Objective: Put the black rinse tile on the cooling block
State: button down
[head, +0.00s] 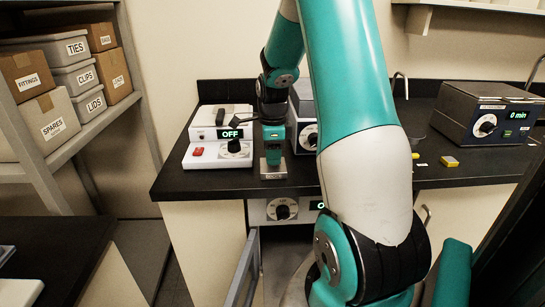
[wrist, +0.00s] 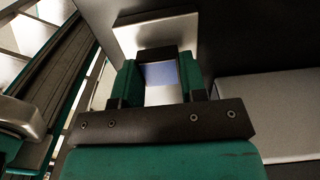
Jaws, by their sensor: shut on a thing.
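My gripper (head: 272,155) points down at the counter, just above a small silver metal block with a label, which looks like the cooling block (head: 272,172). In the wrist view, the green fingers of my gripper (wrist: 158,72) are shut on a small dark piece, the black rinse tile (wrist: 158,54). The silver block (wrist: 155,28) shows just beyond the fingertips. I cannot tell whether the tile touches the block. In the head view the tile is too small and hidden to make out.
A white instrument (head: 219,140) with an OFF display stands close left of my gripper. A dial unit (head: 304,125) stands just behind on the right. A yellow piece (head: 449,161) and smaller bits lie farther right on the black counter.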

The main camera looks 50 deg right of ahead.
jog(key=shift+f, duration=0.55)
jog(key=shift+f, duration=0.1)
jog(key=c, duration=0.7)
grip_release()
jog(key=shift+o, duration=0.2)
